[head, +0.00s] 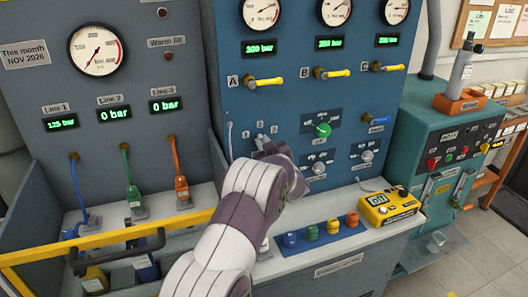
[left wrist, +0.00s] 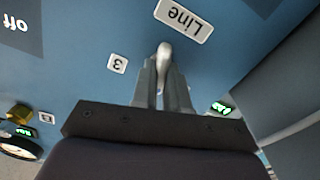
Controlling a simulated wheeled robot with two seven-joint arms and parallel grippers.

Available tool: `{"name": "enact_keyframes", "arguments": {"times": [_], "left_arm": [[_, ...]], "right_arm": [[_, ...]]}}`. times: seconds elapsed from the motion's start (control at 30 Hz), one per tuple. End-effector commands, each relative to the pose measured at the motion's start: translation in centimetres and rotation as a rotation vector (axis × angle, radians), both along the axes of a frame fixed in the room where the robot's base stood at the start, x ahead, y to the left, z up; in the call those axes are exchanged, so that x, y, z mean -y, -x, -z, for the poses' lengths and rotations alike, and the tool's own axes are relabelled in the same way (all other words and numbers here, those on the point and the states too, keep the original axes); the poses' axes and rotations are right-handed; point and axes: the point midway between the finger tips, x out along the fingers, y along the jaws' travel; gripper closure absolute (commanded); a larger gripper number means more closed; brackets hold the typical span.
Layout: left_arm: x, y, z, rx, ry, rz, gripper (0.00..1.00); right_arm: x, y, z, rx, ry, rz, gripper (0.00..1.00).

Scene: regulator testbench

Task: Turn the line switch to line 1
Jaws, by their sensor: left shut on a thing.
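The line switch sits on the blue panel, by small labels 1, 2 and 3 (head: 260,127); my left gripper (head: 264,146) covers it in the head view. In the left wrist view the rounded pale end of the switch handle (left wrist: 165,50) shows between the two fingers of my left gripper (left wrist: 163,68), which are shut on it. The "Line" plate (left wrist: 184,17) and the label 3 (left wrist: 118,63) are beside it, upside down. Which number the handle points to cannot be told. My right gripper is not in view.
The grey panel's displays read 125 bar for line 1 (head: 61,123) and 0 bar for lines 2 and 3. Yellow-handled valves (head: 265,82) are above the switch. A green knob (head: 323,130) is to its right. A yellow box (head: 391,207) stands on the bench ledge.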

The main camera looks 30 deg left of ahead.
Motion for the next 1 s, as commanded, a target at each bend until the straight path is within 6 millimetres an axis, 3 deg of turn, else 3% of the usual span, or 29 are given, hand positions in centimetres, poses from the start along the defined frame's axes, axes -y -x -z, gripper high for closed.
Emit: {"name": "enact_keyframes", "arguments": {"times": [0.03,0.5,1.0], "left_arm": [[0.0,0.0,0.7,0.035,0.026,-0.001,1.0],[-0.2,0.2,0.8,0.362,0.308,0.0,1.0],[-0.2,0.3,0.5,0.558,0.477,-0.001,1.0]], "right_arm": [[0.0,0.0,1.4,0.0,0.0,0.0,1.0],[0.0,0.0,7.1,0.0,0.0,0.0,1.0],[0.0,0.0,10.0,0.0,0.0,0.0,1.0]]}}
